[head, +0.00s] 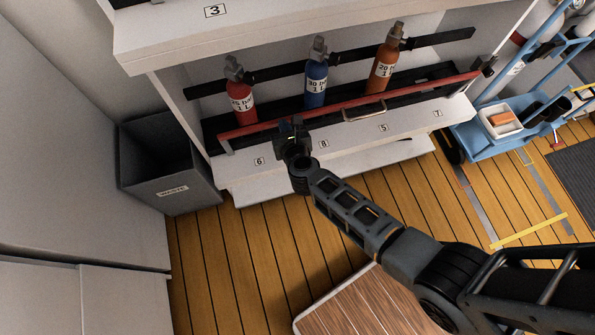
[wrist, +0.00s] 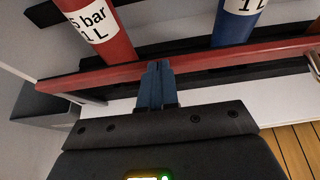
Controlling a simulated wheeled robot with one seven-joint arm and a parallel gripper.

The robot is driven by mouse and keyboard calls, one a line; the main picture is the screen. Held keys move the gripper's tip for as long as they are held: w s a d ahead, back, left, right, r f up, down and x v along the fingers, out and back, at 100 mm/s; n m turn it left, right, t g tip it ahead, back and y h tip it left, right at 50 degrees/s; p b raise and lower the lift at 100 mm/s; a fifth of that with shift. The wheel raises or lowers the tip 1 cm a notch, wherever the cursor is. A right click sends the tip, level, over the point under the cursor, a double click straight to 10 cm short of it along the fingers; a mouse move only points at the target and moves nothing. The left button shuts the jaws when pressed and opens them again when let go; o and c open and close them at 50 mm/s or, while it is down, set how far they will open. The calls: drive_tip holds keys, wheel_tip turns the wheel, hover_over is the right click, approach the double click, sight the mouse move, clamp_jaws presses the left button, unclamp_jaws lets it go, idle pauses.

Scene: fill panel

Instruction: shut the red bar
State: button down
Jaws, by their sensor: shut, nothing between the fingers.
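The red bar (head: 355,103) runs lengthwise along the front of the shelf, in front of several bottles. It has a metal handle (head: 364,112) right of its middle. In the wrist view the bar (wrist: 210,60) crosses the whole picture. My gripper (head: 291,128) is at the left part of the bar. In the wrist view its fingers (wrist: 156,66) are together and empty, with their tips at the bar's near edge. I cannot tell whether they touch it. The bar's left end meets a grey bracket (head: 226,146), and its right end is by a dark fitting (head: 487,66).
Behind the bar stand a red bottle (head: 240,95), a blue bottle (head: 316,78) and an orange bottle (head: 384,65). A grey waste bin (head: 172,190) is at the left. A blue cart (head: 497,143) is at the right. A wooden tabletop (head: 365,305) lies below my arm.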

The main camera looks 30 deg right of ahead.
drive_tip(key=shift+w+d+r, duration=0.2)
drive_tip(key=shift+w, duration=0.55)
drive_tip(key=shift+w+d+r, duration=0.2)
drive_tip(key=shift+w, duration=0.55)
drive_tip(key=shift+s, duration=0.1)
